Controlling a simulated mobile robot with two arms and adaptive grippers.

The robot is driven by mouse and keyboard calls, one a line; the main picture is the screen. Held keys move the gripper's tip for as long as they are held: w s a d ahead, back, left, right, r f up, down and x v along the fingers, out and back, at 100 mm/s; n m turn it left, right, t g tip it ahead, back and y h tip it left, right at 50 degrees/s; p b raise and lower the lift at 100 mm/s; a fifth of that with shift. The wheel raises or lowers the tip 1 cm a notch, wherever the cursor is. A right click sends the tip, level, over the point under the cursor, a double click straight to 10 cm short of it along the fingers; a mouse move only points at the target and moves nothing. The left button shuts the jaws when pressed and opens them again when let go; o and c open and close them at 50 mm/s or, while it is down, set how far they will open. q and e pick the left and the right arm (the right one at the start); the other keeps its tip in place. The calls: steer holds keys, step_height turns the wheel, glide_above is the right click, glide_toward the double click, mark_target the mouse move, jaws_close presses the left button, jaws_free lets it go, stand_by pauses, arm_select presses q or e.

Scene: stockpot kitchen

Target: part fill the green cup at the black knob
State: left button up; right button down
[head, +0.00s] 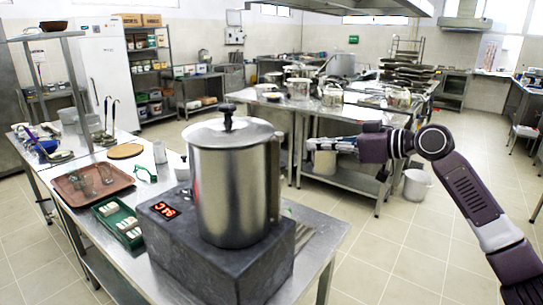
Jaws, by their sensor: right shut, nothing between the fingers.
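A large steel pot (232,190) with a lid and a black knob (228,117) on top stands on a dark base (215,260) with a red display. No other black knob or spout shows on the side facing me. A small green-edged thing (146,174) stands on the table left of the pot; it is too small to tell whether it is the green cup. My right gripper (312,145) is shut and empty, pointing left, at the right of the pot and apart from it in the picture. My left gripper is not in view.
On the steel table, a brown tray (72,200) holds clear glasses, and a green tray (104,229) holds white pieces. A round board (125,151) and a metal cup (160,152) stand behind. A second table with pots (299,88) is beyond.

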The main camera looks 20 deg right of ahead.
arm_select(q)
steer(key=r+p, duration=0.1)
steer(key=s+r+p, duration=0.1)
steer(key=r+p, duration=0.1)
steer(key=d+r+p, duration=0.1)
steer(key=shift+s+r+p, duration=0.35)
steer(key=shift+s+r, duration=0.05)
arm_select(e)
steer(key=w+a+f, duration=0.5)
steer(key=w+f, duration=0.1)
steer(key=w, duration=0.1)
steer(key=shift+a, duration=0.25)
steer(key=shift+w+f, duration=0.1)
